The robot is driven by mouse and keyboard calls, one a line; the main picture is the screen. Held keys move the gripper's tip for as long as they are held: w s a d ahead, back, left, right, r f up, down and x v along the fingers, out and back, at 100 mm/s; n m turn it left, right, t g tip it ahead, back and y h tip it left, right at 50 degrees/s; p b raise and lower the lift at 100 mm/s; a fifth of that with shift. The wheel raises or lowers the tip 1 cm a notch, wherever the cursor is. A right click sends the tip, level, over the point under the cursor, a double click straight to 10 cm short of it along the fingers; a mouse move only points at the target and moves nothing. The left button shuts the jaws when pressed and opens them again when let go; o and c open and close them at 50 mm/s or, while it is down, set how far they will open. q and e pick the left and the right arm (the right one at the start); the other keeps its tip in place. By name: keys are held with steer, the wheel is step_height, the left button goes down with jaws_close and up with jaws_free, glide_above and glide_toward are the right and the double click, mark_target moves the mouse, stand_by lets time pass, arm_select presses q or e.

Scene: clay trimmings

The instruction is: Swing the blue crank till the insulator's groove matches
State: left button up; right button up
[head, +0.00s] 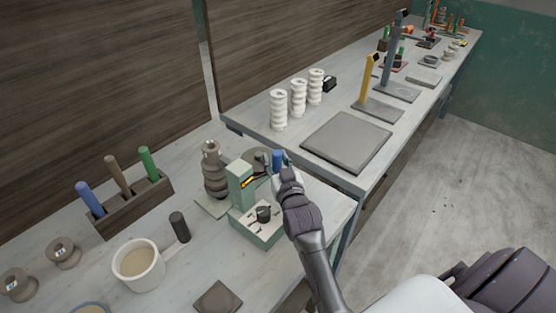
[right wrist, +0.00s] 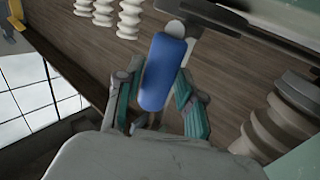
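The grey-brown ribbed insulator (head: 214,172) stands upright beside the green machine (head: 240,187), in the head view. Its ribs also show at the right of the right wrist view (right wrist: 278,125). A yellow-orange pointer (head: 248,182) sits on the machine's post. The blue crank handle (head: 277,158) stands at the machine's far side; in the right wrist view the blue handle (right wrist: 163,72) lies between my fingers. My right gripper (head: 284,168) is open around it, with teal pads on both sides and no clear contact. I cannot make out the groove. My left gripper is not in view.
A cup (head: 138,264), a dark cylinder (head: 180,227) and a tool rack (head: 135,207) share the near bench. White insulators (head: 298,98) and a grey slab (head: 346,142) stand on the bench behind. The floor at right is clear.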

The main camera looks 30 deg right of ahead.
steer(key=shift+o, duration=0.9)
steer(key=shift+s+f, duration=0.1)
steer(key=shift+s, duration=0.15)
steer(key=v, duration=0.7)
steer(key=shift+a, duration=0.1)
